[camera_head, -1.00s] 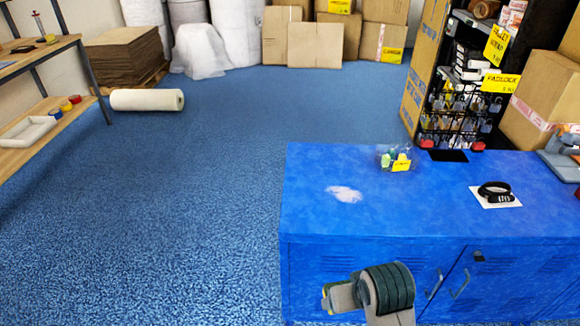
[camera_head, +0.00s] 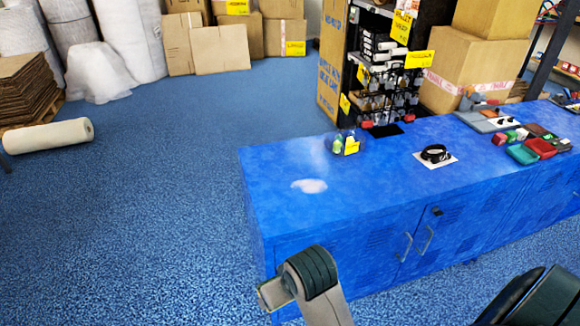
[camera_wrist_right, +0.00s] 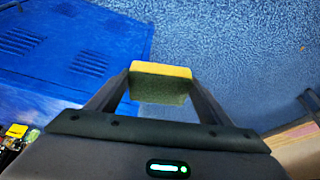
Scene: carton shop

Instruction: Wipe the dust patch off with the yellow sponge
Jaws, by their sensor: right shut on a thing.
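The yellow sponge (camera_wrist_right: 161,71) has a yellow face and a dark green face. My right gripper (camera_wrist_right: 160,85) is shut on it, with one finger at each side. In the right wrist view the sponge is in front of blue floor, beside the cabinet, apart from the dust patch. In the head view my arm is low, by the cabinet's front left corner, and the sponge cannot be made out clearly there. My left gripper is not in view.
A padlock rack (camera_head: 385,95) stands behind. The top around the dust patch is clear.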

